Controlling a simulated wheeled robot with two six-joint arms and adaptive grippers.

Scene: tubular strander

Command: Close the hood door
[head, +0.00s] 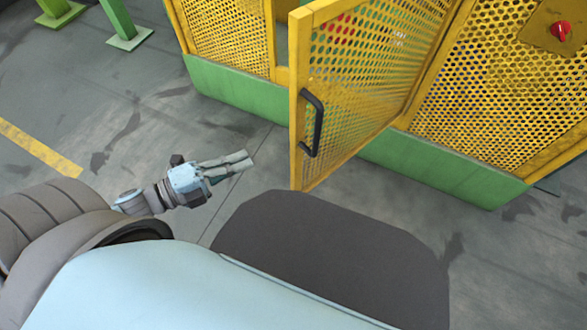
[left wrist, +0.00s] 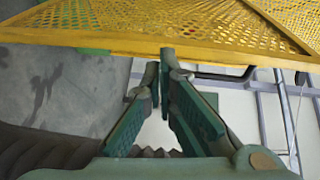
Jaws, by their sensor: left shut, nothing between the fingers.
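The hood door (head: 297,100) is a yellow mesh panel in a yellow frame, standing open and swung out from the yellow enclosure towards me. A black bar handle (head: 317,122) is on its face near the free edge. My left gripper (head: 247,160) is shut and empty, a little left of the door's free edge in the head view. In the left wrist view the door frame (left wrist: 90,42) crosses the top, and the fingertips (left wrist: 167,58) reach up to its edge; I cannot tell whether they touch. Part of the handle (left wrist: 222,76) shows right of the fingers.
The enclosure's mesh panels (head: 490,90) stand above a green base (head: 235,98). A red knob (head: 561,29) is on the right panel. A green post foot (head: 130,38) stands at the upper left. Grey floor (head: 130,110) left of the door is clear, with a yellow line (head: 38,148).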

